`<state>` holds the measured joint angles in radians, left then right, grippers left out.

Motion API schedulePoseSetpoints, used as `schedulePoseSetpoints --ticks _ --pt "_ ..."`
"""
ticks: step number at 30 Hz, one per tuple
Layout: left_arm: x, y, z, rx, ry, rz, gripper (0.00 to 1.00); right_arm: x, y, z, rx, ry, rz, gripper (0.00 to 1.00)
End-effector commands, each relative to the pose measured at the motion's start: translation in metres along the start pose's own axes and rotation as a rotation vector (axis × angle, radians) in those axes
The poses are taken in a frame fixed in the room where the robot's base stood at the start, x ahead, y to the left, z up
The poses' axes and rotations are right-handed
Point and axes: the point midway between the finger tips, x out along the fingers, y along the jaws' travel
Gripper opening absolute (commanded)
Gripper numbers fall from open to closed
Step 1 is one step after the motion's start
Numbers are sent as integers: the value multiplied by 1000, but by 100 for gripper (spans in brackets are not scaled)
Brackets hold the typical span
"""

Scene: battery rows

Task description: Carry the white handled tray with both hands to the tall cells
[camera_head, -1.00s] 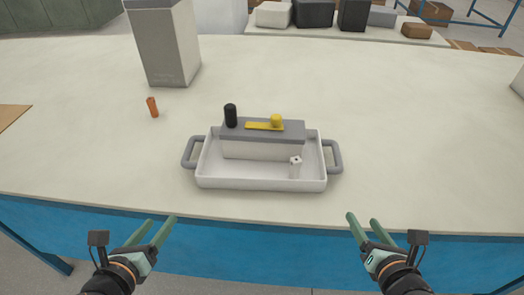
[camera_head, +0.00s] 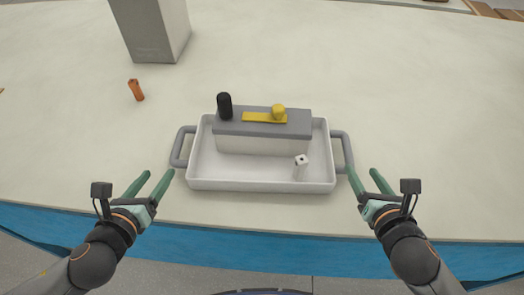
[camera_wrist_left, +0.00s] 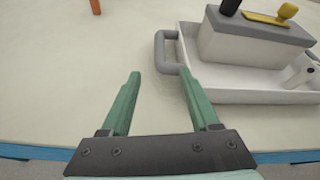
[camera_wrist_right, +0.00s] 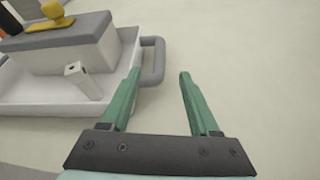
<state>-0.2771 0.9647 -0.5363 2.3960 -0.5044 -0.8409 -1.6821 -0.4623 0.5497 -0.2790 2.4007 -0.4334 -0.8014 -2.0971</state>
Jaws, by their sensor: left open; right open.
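The white tray (camera_head: 203,184) with a grey handle at each end rests on the table. In it stand a grey-topped white block (camera_head: 262,139) with a black cylinder (camera_head: 224,106) and a yellow piece (camera_head: 265,117) on top, and a small white cell (camera_head: 300,167). My left gripper (camera_head: 152,177) is open and empty, just left of and in front of the left handle (camera_wrist_left: 162,56). My right gripper (camera_head: 366,172) is open and empty, close to the right handle (camera_wrist_right: 154,62). Neither gripper holds a handle.
A tall grey box (camera_head: 151,29) stands at the back left. A small orange cylinder (camera_head: 136,90) stands alone left of the tray. The table (camera_head: 420,110) is clear to the right. Its front edge runs below the grippers.

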Motion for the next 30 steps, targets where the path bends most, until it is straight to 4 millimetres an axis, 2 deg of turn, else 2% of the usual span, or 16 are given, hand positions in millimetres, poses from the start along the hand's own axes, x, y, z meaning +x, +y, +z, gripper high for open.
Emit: schedulePoseSetpoints --ticks 5,18,24,30 --pt "19 0 1 -3 -4 0 62 19 0 1 1 -3 -1 62" --pt "98 -1 1 -2 -1 0 62 98 0 1 3 -2 0 62" --pt "117 0 0 -1 0 0 62 117 0 0 1 -1 0 62" --pt "122 0 0 0 1 -1 62 122 0 0 0 0 0 62"
